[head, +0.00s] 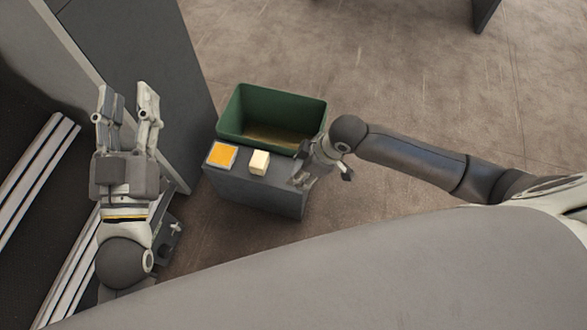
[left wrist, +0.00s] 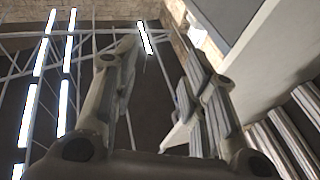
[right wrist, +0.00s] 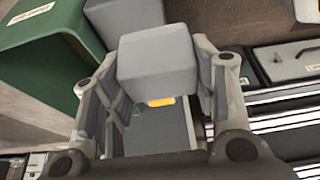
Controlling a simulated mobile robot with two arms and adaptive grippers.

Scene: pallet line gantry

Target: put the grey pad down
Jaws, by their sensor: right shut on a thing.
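The grey pad (right wrist: 158,62) looks like a plain grey block in the right wrist view. It sits between the fingertips of my right gripper (head: 320,177), which is shut on it. In the head view this gripper is at the right end of a low grey stand (head: 255,190), and the pad cannot be clearly made out there. I cannot tell whether the pad touches the stand. My left gripper (head: 126,92) is open and empty, raised at the left; its parted fingers also show in the left wrist view (left wrist: 160,75).
On the stand are an orange square with a pale border (head: 221,154) and a cream block (head: 259,162). A green bin (head: 272,98) stands directly behind. A tall grey panel (head: 150,70) is near my left arm.

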